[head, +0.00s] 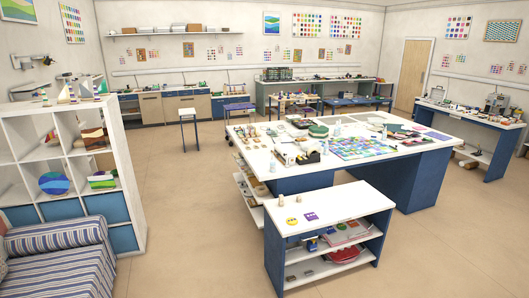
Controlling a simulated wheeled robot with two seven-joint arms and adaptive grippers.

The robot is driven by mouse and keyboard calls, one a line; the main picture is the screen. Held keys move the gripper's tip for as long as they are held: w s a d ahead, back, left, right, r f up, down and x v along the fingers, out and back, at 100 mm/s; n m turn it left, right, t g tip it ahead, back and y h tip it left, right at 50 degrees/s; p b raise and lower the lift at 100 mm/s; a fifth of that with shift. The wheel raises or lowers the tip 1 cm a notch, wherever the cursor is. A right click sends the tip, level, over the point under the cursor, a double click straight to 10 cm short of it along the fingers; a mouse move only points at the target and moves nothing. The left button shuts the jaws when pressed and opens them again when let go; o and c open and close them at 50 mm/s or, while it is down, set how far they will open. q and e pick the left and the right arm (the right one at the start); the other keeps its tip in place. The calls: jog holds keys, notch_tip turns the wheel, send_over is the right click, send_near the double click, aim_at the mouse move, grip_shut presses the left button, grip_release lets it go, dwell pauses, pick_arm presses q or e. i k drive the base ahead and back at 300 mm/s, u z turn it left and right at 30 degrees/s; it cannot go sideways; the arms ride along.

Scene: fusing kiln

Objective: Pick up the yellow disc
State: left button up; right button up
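A small yellow disc (292,221) lies flat on the white top of the low shelf table (345,203) in the foreground, near its left front corner. It looks round with small marks on it, too small to make out. A purple square piece (311,216) lies just right of it, apart from it. Neither of my grippers shows in the head view.
Small pieces (281,199) stand behind the disc. A large worktable (255,155) crowded with glass pieces and tools adjoins behind. A white shelf unit (135,200) and striped sofa (55,240) stand at left. The floor (190,225) between is clear.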

aim_at(290, 220)
jog(key=u, duration=0.15)
jog(key=i, duration=3.45)
jog(key=z, duration=0.3)
